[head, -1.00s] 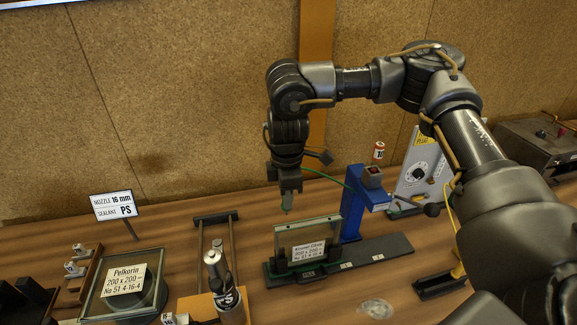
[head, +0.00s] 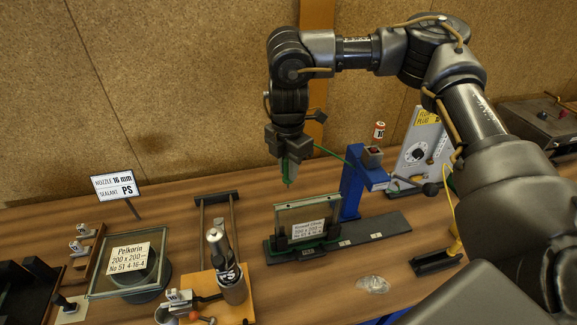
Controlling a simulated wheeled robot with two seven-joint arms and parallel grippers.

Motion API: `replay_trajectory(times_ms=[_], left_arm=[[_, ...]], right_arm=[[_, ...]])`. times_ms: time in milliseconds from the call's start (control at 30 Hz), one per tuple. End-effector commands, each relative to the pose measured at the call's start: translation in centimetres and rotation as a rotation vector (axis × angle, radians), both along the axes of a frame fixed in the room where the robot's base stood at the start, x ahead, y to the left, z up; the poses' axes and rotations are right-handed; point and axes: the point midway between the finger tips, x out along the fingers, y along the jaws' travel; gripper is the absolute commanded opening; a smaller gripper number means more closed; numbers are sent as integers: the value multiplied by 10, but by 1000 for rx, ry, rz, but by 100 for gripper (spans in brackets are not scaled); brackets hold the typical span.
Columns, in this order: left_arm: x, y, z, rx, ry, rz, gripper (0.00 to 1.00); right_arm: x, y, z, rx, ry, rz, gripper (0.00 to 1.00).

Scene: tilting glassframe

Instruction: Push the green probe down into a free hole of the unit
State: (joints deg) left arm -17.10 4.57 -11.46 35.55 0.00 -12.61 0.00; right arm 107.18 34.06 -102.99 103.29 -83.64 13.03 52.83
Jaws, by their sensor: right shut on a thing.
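My right gripper (head: 289,152) is shut on the green probe (head: 289,172), which points down between the fingers. Its tip appears just above the top left part of the glass unit (head: 325,213); I see a gap and cannot tell the depth between them. The unit stands upright in a dark stand with green parts, with a pale bar along its top and a white label (head: 308,229) on its front. Any holes are too small to make out. A green cable (head: 331,153) runs right towards a blue stand (head: 349,195). My left gripper is not in view.
A grey panel with a dial (head: 416,153) stands behind the blue stand. A clear crumpled piece (head: 372,284) lies in front.

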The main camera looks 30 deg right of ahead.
Motion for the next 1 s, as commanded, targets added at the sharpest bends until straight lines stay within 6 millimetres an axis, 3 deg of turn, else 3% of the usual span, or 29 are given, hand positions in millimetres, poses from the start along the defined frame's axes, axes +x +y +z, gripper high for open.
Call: replay_trajectory(times_ms=[600,1000], left_arm=[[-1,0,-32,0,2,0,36],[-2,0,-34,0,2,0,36]], right_arm=[[0,0,-51,0,0,-1,0],[0,0,-56,0,0,-1,0]])
